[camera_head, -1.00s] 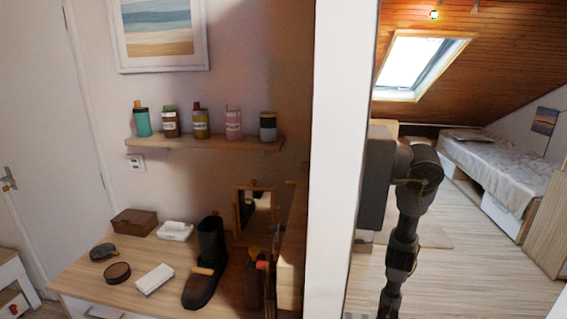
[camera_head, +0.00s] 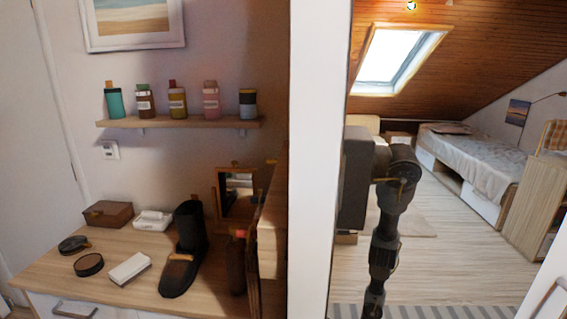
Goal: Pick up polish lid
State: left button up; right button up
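A round, dark, flat piece (camera_head: 89,265) lies on the wooden desktop at the lower left; it looks like a polish tin or its lid, and I cannot tell which. A second dark rounded piece (camera_head: 74,243) with a brownish strip lies just behind it. A dark boot (camera_head: 185,255) stands to the right, with a brown-topped item against its front. My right arm hangs down right of the white wall edge, and its gripper is out of frame. My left gripper is not in view.
The desk (camera_head: 60,275) also bears a white block (camera_head: 130,268), a brown box (camera_head: 108,213), a white dish-like item (camera_head: 153,220) and a small mirror (camera_head: 238,190). A shelf (camera_head: 180,122) with several bottles hangs above. A white wall edge (camera_head: 315,160) stands between desk and bedroom.

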aim_at(73, 245)
jog(key=u, duration=1.45)
